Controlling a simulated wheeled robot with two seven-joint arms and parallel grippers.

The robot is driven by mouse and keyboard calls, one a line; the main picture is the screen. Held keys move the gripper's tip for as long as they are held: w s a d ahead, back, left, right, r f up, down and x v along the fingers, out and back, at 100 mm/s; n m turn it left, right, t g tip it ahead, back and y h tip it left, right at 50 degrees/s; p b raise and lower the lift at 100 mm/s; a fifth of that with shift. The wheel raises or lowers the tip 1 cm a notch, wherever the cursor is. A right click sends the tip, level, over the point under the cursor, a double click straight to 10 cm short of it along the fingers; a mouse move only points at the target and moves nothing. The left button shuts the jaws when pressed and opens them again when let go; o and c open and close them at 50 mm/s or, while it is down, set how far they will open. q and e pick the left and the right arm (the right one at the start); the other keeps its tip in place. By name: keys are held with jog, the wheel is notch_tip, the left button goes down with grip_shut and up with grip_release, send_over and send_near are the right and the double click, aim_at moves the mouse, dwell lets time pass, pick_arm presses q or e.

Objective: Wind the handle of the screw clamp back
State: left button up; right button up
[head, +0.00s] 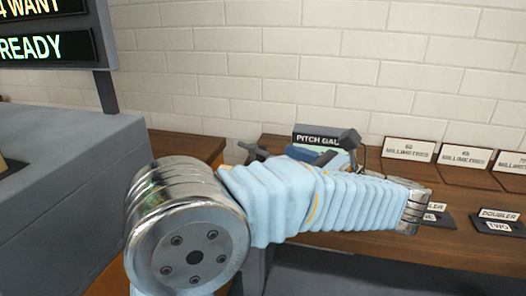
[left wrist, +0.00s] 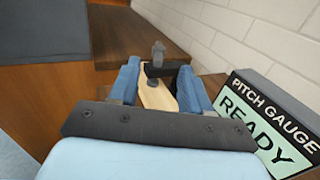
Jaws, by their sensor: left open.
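The screw clamp (left wrist: 160,72) is a dark bar with an upright knob-like part, beyond my fingers in the left wrist view. A dark cross-shaped piece in the head view (head: 252,151) looks like its handle, left of my gripper. My left gripper (left wrist: 156,88) is open, with blue fingers on either side of a pale wooden piece (left wrist: 158,96). I cannot tell whether the fingers touch it. In the head view the left gripper (head: 322,157) is partly hidden behind my light-blue arm sleeve. The clamp's lower part is hidden there too.
A pitch gauge box (head: 318,138), reading READY in the left wrist view (left wrist: 265,125), stands close beside my gripper. Millimetre signs (head: 409,149) and doubler plates (head: 499,221) line the wooden bench to the right. A brick wall (head: 300,70) rises behind; a grey block (head: 65,180) stands left.

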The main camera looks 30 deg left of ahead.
aim_at(257, 147)
pick_arm(q)
jog(key=a, duration=0.4)
jog(key=w+a, duration=0.1)
jog(key=a, duration=0.1)
jog(key=shift+w+a, duration=0.1)
jog(key=shift+a, duration=0.2)
jog(key=shift+c, duration=0.5)
grip_shut()
